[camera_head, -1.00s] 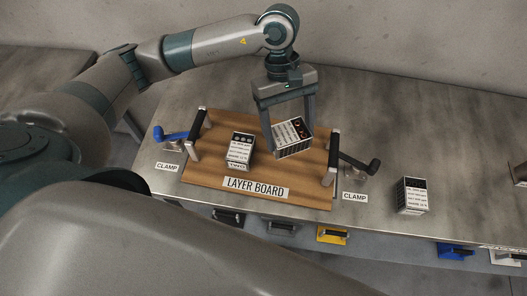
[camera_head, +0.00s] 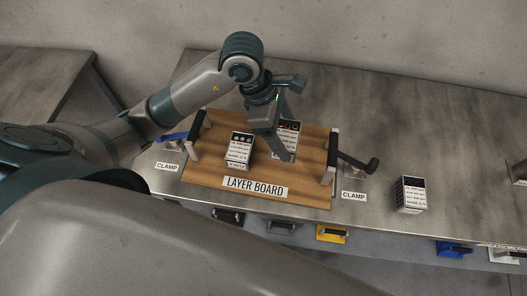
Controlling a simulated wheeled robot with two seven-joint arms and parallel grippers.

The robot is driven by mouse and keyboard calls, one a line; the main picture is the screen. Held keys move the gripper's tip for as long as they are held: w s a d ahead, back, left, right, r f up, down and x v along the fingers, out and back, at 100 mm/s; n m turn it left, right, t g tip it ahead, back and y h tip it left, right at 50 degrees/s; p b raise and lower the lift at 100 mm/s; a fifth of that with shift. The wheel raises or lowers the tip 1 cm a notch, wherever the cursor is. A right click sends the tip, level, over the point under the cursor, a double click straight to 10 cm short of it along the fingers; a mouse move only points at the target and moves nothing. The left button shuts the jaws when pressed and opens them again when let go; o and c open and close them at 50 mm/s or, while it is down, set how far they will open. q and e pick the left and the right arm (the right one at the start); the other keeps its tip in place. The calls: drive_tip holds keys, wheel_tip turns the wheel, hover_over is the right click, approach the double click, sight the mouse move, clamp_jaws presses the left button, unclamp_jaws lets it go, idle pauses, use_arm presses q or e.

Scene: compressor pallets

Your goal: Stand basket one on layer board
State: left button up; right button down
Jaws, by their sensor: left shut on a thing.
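The brown layer board (camera_head: 212,180) lies on the grey bench, with its name plate at the front edge. My left gripper (camera_head: 283,142) is shut on a white-sided basket (camera_head: 292,137) with dark and reddish round contents, over the right half of the board. Its near finger hides part of the basket. Its number cannot be read, and I cannot tell whether its base touches the board. A second basket (camera_head: 239,150), labelled TWO, stands upright on the board just left of the gripper. My right gripper is not in view.
Upright handles stand at the board's left (camera_head: 196,135) and right (camera_head: 330,160) ends. A blue clamp lever (camera_head: 172,136) is at the left, a black clamp lever (camera_head: 358,163) at the right. Another basket (camera_head: 410,195) stands on the bench right of the board.

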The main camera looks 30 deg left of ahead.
use_arm(q)
drive_tip(key=shift+f, duration=0.1)
wheel_tip(320, 180, down, 5)
drive_tip(key=shift+p, duration=0.75)
drive_tip(key=shift+f, duration=0.5)
drive_tip(key=shift+f, duration=0.1)
drive_tip(key=shift+f+p, duration=0.6)
drive_tip(key=shift+f, duration=1.2)
